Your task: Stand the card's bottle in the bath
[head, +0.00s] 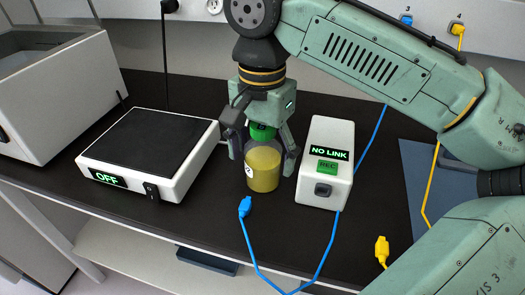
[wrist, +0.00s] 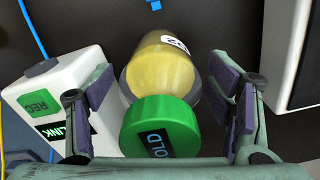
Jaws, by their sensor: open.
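A bottle (head: 263,169) of yellow liquid with a green cap stands upright on the dark bench. In the wrist view the bottle (wrist: 163,62) shows a white label, partly turned away, and its green cap (wrist: 158,127) carries a dark patch reading "OLD". My gripper (head: 262,150) is open, with one finger on each side of the bottle. In the wrist view gaps show between the pads of my gripper (wrist: 165,100) and the bottle. A white box-shaped bath (head: 55,80) with an open top stands at the far left. The card is not visible.
A white plate device (head: 150,143) reading "OFF" stands left of the bottle. A white box (head: 327,165) reading "NO LINK" and "REC" stands close on the right. A blue cable plug (head: 245,207) lies in front; a yellow plug (head: 382,250) lies further right.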

